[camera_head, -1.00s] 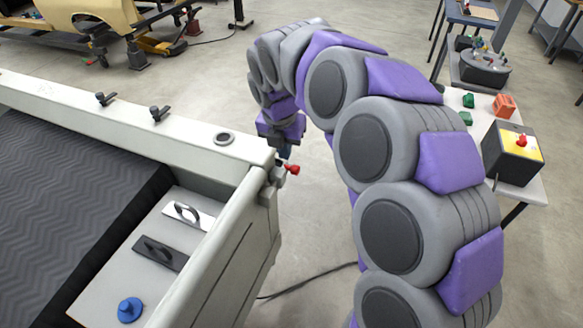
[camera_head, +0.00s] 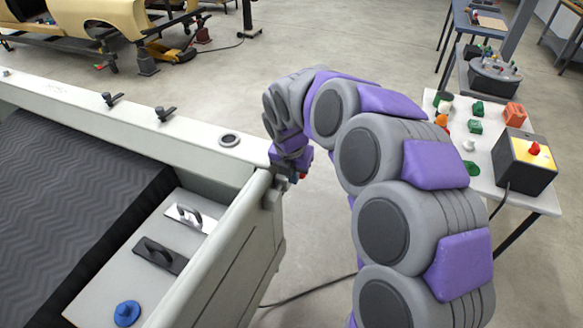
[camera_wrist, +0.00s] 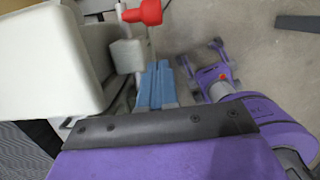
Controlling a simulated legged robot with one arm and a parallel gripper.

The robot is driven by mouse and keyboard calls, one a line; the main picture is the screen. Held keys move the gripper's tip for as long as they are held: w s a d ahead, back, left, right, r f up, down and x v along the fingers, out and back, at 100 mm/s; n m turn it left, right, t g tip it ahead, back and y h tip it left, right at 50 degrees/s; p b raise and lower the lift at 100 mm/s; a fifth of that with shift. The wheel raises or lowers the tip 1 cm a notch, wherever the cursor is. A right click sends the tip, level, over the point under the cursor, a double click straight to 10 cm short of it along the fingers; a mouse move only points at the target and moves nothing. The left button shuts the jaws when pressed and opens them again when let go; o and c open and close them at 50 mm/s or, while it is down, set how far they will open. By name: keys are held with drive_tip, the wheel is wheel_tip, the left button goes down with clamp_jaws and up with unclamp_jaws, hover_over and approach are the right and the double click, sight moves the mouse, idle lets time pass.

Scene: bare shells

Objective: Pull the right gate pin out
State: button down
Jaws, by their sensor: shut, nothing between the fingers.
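The right gate pin shows its red head (camera_wrist: 143,12) at the top of the wrist view, by a pale metal bracket. In the head view only a sliver of red (camera_head: 303,176) shows at the gate's corner, mostly hidden by my gripper. The pale gate (camera_head: 216,252) stands upright at the end of the bed. My gripper (camera_head: 291,177) is at that corner, close to the pin. In the wrist view its blue-grey fingers (camera_wrist: 156,84) are shut and empty, below and apart from the red head.
The bed holds a dark ribbed mat (camera_head: 70,190), a silver handle (camera_head: 188,217), a black handle (camera_head: 160,255) and a blue knob (camera_head: 127,313). A white table (camera_head: 508,198) with a yellow-topped box (camera_head: 526,160) stands right. Open floor lies beyond the gate.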

drive_tip(key=w+f, duration=0.1)
drive_tip(key=w+d+f+b, duration=0.1)
drive_tip(key=w, duration=0.1)
drive_tip(key=shift+w, duration=0.25)
drive_tip(key=shift+w+d+r+p, duration=0.1)
drive_tip(key=shift+r+p, duration=0.05)
drive_tip(key=shift+p, duration=0.3)
drive_tip(key=w+p, duration=0.1)
drive_tip(key=p, duration=0.3)
drive_tip(key=shift+w+d+r, duration=0.1)
drive_tip(key=shift+w+d, duration=0.2)
drive_tip(key=shift+w, duration=0.1)
drive_tip(key=shift+w+d+f+p, duration=0.15)
drive_tip(key=shift+w+d+p, duration=0.15)
drive_tip(key=shift+w+p, duration=0.75)
drive_tip(key=shift+w+d+f+p, duration=0.1)
drive_tip(key=shift+w+d+p, duration=0.3)
drive_tip(key=shift+p, duration=1.15)
drive_tip(key=shift+s+a, duration=0.1)
drive_tip(key=shift+a, duration=0.1)
